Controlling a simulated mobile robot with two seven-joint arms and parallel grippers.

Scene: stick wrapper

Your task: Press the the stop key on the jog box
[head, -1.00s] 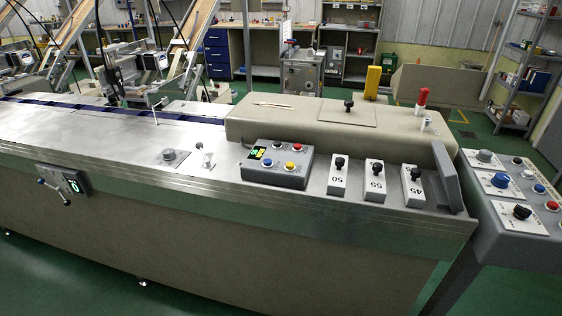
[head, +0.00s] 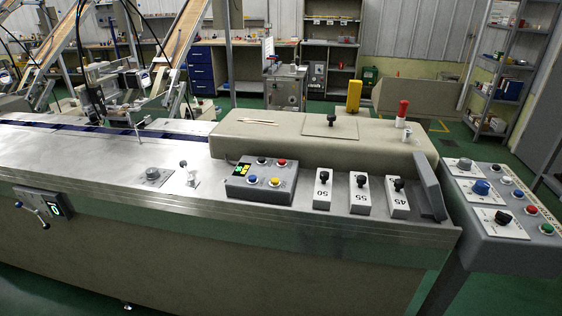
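Any lettering by these buttons is too small to read, so I cannot confirm which is the stop key. Neither of my grippers shows in the head view, and nothing covers the box.
White lever boxes (head: 360,197) marked 50, 55 and 45 stand right of the box. A grey control panel (head: 480,228) with knobs and buttons is at far right. A raised beige cover (head: 270,133) lies behind. Bare steel top (head: 80,160) extends left.

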